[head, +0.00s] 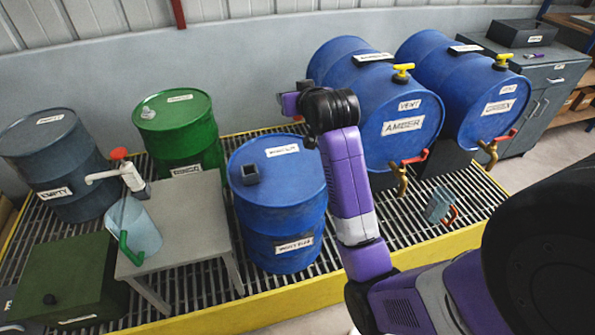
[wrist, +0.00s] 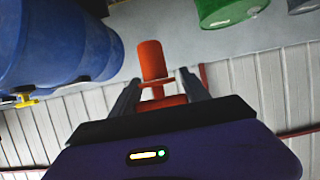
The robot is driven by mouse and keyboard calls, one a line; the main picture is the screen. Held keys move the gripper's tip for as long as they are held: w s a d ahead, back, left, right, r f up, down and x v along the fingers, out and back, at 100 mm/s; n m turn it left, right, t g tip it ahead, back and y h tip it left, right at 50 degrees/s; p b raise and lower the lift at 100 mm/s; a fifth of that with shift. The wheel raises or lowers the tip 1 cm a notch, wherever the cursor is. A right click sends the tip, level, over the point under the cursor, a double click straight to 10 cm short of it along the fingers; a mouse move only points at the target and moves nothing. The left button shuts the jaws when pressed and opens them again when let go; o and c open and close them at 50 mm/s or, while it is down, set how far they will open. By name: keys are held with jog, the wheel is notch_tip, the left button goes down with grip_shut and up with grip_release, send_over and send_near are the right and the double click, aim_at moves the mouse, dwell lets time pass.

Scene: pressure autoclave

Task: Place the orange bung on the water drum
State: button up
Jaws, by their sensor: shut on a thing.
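My gripper (wrist: 157,84) is shut on the orange bung (wrist: 152,60), which stands out between the two fingers in the wrist view. In the head view my gripper (head: 290,103) is raised near the back wall, left of the blue drum marked AMBER. The bung is mostly hidden there by my wrist. An upright blue drum (head: 277,190) stands in the middle with a small dark square fitting (head: 250,174) on its lid. Its labels are too blurred to read, so I cannot tell surely whether it is the water drum.
Two blue drums (head: 390,85) (head: 462,78) lie on their sides at the right, with yellow vents and brass taps. A green drum (head: 178,125) and a dark drum (head: 55,160) stand left. Slatted grating covers the floor.

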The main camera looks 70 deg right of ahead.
notch_tip(320, 180, down, 20)
jog(key=shift+d+r+b, duration=0.1)
jog(key=shift+r+b, duration=0.05)
jog(key=shift+b, duration=0.3)
jog(key=o, duration=1.4)
jog(key=shift+s, duration=0.1)
